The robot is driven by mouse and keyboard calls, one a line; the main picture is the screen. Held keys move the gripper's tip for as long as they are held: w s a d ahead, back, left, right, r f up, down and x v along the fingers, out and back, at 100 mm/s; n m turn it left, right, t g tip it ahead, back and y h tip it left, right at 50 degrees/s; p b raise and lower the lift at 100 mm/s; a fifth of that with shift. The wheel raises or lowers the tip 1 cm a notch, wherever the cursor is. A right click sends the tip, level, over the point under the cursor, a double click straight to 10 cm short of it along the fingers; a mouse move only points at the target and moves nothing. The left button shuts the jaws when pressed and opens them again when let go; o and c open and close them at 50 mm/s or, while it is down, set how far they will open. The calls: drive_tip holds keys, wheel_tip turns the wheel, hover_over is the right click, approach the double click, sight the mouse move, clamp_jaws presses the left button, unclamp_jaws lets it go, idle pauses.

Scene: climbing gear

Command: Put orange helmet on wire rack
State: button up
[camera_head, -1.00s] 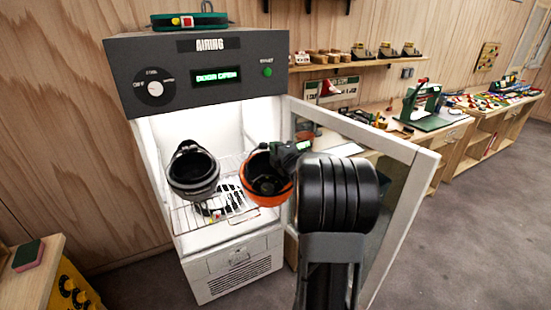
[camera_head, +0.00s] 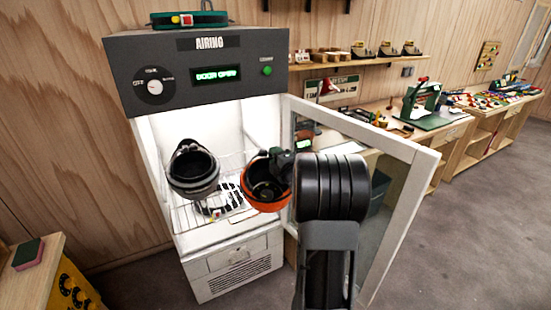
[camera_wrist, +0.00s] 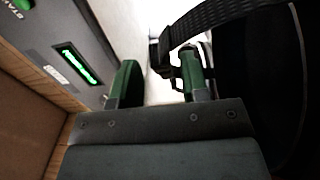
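The orange helmet (camera_head: 266,203) is open side up, with a dark inside, at the right front of the lit cabinet. It covers the right part of the wire rack (camera_head: 183,222); its contact with the wires is hidden. My gripper (camera_head: 291,160) is at the helmet's right upper edge, partly hidden by my wrist. In the wrist view, the green fingers (camera_wrist: 160,82) stand apart with a bright gap between them. A dark strap (camera_wrist: 205,25) crosses by the right finger, and a large dark shape fills the right side.
A dark grey helmet (camera_head: 193,172) sits on the rack's left, beside a black-and-white striped item (camera_head: 220,200). The cabinet door (camera_head: 408,215) stands open at the right. The control panel (camera_head: 200,72) is above the opening. A workbench (camera_head: 455,130) stands behind right.

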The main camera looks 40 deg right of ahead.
drive_tip(key=shift+o, duration=0.3)
drive_tip(key=s+a+b, duration=0.1)
drive_tip(key=s+b, duration=0.1)
drive_tip(key=s, duration=1)
drive_tip(key=shift+a, duration=0.3)
drive_tip(key=shift+r, duration=0.1)
